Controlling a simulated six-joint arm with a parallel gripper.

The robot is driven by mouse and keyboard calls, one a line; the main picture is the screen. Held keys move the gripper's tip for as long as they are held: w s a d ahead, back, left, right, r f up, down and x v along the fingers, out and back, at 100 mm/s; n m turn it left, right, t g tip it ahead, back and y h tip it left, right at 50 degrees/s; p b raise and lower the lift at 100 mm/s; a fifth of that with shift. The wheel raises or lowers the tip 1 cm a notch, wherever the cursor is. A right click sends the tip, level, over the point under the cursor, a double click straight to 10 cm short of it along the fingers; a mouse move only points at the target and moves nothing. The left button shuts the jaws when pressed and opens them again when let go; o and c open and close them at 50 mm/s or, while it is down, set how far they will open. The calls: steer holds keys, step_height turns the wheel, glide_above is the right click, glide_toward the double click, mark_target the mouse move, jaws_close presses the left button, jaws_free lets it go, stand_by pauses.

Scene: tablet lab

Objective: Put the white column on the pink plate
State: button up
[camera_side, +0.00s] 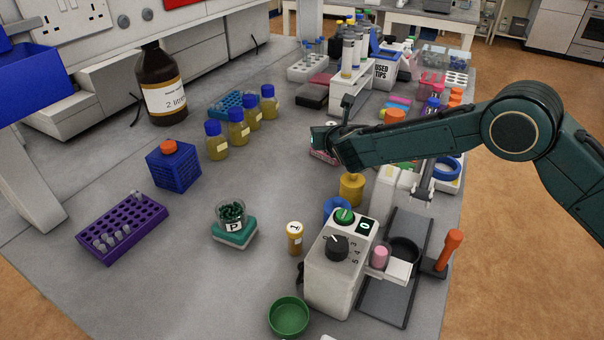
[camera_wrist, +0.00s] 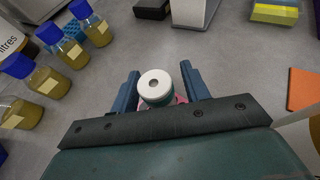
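The white column (camera_wrist: 155,83) shows in the wrist view as a round white top with a grey centre and a dark teal band below it. It is between the two blue fingers of my gripper (camera_wrist: 160,84), with a gap visible at the right finger. Pink of the plate (camera_wrist: 181,99) shows just below and beside the column; I cannot tell whether the column touches it. In the side view my gripper (camera_side: 326,137) is low over the pink plate (camera_side: 322,157), and hides most of the plate and the column.
Several yellow bottles with blue caps (camera_side: 238,125) stand left of my gripper. A white rack (camera_side: 350,92) and a dark box (camera_side: 312,95) stand behind it. A yellow weight (camera_side: 351,188) and a white stirrer (camera_side: 335,275) are in front.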

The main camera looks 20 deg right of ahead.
steer(key=shift+r, duration=0.15)
steer(key=shift+s+a+r, duration=0.15)
steer(key=shift+s+r, duration=0.05)
steer(key=shift+s, duration=0.25)
steer(key=v, duration=1.1)
stand_by(0.5)
steer(key=s+d+r+m+g, duration=0.5)
steer(key=s+d+r+m, duration=0.95)
steer(key=d+m, duration=0.4)
steer(key=s+d+m+g+y, duration=0.1)
steer(key=s+d+m, duration=0.1)
steer(key=s+m, duration=0.5)
steer(key=s+d+f+m+g+y, duration=0.1)
steer(key=s+m, duration=0.7)
steer(key=s, duration=1.2)
steer(key=shift+s+d+g+y, duration=0.2)
steer(key=shift+d+g+y, duration=0.15)
steer(key=shift+d, duration=0.25)
